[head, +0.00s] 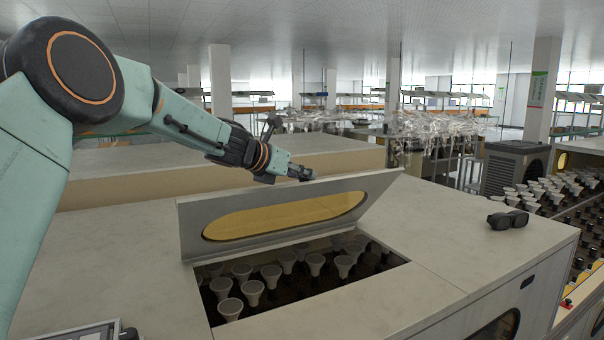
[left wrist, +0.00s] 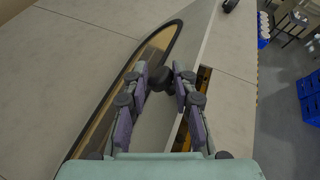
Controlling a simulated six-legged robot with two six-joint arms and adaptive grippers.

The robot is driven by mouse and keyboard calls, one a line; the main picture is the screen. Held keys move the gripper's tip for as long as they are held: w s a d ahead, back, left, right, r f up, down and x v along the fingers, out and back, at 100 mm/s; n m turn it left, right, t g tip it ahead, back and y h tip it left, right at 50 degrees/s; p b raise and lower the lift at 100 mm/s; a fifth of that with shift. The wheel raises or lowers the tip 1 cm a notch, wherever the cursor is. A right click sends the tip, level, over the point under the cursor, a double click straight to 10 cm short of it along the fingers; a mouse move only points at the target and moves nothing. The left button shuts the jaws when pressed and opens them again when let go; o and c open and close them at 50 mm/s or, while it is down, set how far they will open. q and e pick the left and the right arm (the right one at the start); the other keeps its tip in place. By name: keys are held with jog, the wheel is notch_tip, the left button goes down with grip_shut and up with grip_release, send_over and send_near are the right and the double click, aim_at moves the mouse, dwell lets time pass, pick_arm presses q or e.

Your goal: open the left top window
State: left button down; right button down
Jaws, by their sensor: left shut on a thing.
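The left top window (head: 285,215) is a grey lid with a long rounded amber pane. It stands raised and tilted over its opening in the bench top, hinged side away from the gripper not clearly visible. My left gripper (head: 302,173) is at the lid's upper edge. In the left wrist view, my left gripper (left wrist: 162,76) is shut on a dark round knob (left wrist: 160,79) at the lid's edge. The amber pane (left wrist: 130,85) lies to its left there. My right gripper is in neither view.
Several white bulbs (head: 271,274) stand in the opening under the lid. Dark goggles (head: 508,220) lie on the bench top (head: 450,240) at right. Racks of bulbs (head: 560,190) stand farther right. In the left wrist view, blue crates (left wrist: 308,90) are on the floor.

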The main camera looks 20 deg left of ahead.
pick_arm(q)
jog(key=shift+f, duration=0.4)
jog(key=c, duration=1.4)
grip_release()
jog(key=shift+a, duration=0.1)
jog(key=shift+c, duration=0.2)
jog(key=o, duration=0.4)
jog(key=shift+w+a, duration=0.15)
jog(key=shift+a, duration=0.15)
jog(key=shift+d+r, duration=0.15)
jog(key=shift+r, duration=0.1)
notch_tip(320, 180, up, 4)
send_over(271, 188)
jog(key=shift+w+a, duration=0.2)
jog(key=shift+w, duration=0.25)
jog(key=shift+s+a+r, duration=0.1)
jog(key=shift+s+r, duration=0.05)
jog(key=shift+s, duration=0.35)
jog(key=shift+s+a+r, duration=0.2)
jog(key=shift+s+a, duration=0.2)
jog(key=shift+s, duration=0.15)
